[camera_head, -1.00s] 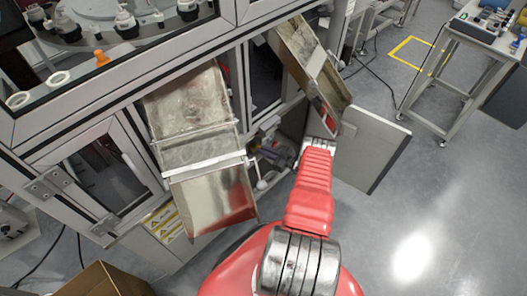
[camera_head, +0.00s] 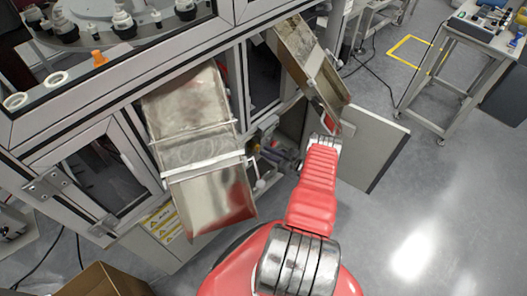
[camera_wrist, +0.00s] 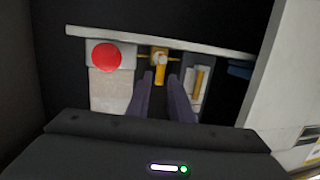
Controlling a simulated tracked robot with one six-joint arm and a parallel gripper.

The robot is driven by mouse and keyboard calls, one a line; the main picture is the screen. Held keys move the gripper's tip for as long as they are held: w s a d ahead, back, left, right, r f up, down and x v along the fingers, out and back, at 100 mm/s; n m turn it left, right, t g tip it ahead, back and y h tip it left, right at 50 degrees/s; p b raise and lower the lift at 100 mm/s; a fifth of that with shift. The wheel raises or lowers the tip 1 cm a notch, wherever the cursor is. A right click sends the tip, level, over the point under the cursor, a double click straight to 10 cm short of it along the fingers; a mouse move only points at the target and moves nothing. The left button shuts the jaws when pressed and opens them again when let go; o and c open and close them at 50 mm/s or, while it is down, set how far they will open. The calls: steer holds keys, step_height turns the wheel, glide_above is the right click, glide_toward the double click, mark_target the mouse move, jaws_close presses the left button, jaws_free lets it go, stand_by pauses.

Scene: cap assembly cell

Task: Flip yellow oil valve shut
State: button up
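A yellow valve (camera_wrist: 159,56) shows in the wrist view at the top middle, with its short handle pointing down in the picture. My gripper (camera_wrist: 160,82) is open, with its two dark fingers apart below the valve. The handle's end shows in the gap between the fingertips; I cannot tell whether they touch it. A second yellow bar-like part (camera_wrist: 198,82) is upright on a pale block just right of the right finger.
A red round disc (camera_wrist: 106,57) on a pale block is left of the valve. A pale rail (camera_wrist: 210,46) crosses above. In the head view, an open cabinet door (camera_head: 370,150) stands right of my arm, and metal chutes (camera_head: 208,190) slope out on the left.

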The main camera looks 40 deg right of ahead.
steer(key=v, duration=1.1)
stand_by(0.4)
